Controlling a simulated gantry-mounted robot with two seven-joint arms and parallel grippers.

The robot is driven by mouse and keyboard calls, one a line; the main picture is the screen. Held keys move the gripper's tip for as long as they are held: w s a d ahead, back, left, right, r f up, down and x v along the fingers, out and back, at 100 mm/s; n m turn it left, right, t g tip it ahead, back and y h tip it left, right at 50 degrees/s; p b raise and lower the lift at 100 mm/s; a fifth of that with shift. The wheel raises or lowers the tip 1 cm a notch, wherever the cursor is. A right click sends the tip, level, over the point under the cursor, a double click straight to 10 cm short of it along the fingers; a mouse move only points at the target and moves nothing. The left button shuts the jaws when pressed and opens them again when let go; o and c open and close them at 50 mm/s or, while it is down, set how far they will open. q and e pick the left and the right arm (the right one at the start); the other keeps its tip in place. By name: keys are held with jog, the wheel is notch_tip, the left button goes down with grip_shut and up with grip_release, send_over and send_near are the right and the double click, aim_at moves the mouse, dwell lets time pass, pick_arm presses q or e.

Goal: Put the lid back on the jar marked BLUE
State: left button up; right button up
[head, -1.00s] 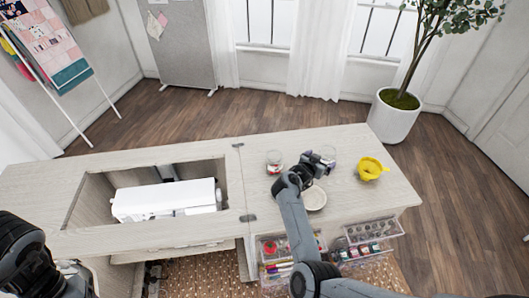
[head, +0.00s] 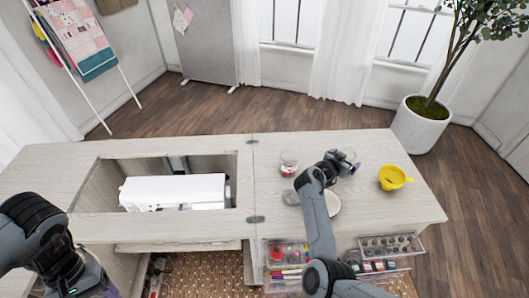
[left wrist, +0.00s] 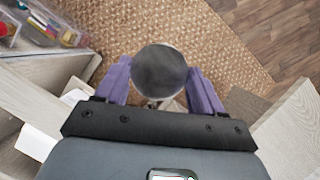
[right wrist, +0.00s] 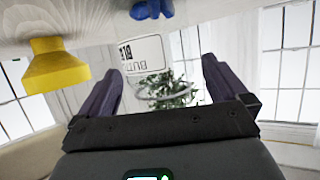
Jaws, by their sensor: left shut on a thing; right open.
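My left gripper (left wrist: 160,82) is shut on a round grey disc (left wrist: 160,72) that looks like a lid. It is low in front of the cabinet, above the woven rug. In the head view only its arm and a bit of purple finger show at bottom left. My right gripper (right wrist: 152,90) is open, with its fingers on either side of a clear glass jar. That jar shows upside down in the right wrist view, with a white label (right wrist: 143,52), partly readable, and blue contents (right wrist: 152,8). Its rim looks open. In the head view my right gripper (head: 348,163) mostly hides it.
Another jar with red contents (head: 289,166) stands left of my right arm. A yellow funnel (head: 394,178) is to the right, and a pale dish (head: 333,204) is partly behind the arm. The sewing machine (head: 172,192) sits in the cabinet opening. Clear trays (head: 390,247) hang at the front.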

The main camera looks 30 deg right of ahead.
pick_arm(q)
jog(key=shift+d+f, duration=0.35)
jog(key=shift+f, duration=0.25)
pick_arm(e)
jog(key=shift+w+d+f, duration=0.15)
jog(key=shift+d+f, duration=0.25)
jog(key=shift+d, duration=0.2)
pick_arm(q)
jog(key=shift+w+d+b, duration=0.1)
jog(key=shift+d+b, duration=0.2)
jog(key=shift+d, duration=0.05)
pick_arm(e)
jog(key=shift+w+d+r, duration=0.1)
jog(key=shift+d, duration=0.3)
pick_arm(q)
jog(key=shift+a, duration=0.3)
pick_arm(e)
jog(key=shift+a, duration=0.3)
pick_arm(q)
jog(key=shift+d, duration=0.1)
pick_arm(e)
jog(key=shift+d, duration=0.1)
jog(key=c, duration=1.1)
jog(key=shift+o, duration=0.2)
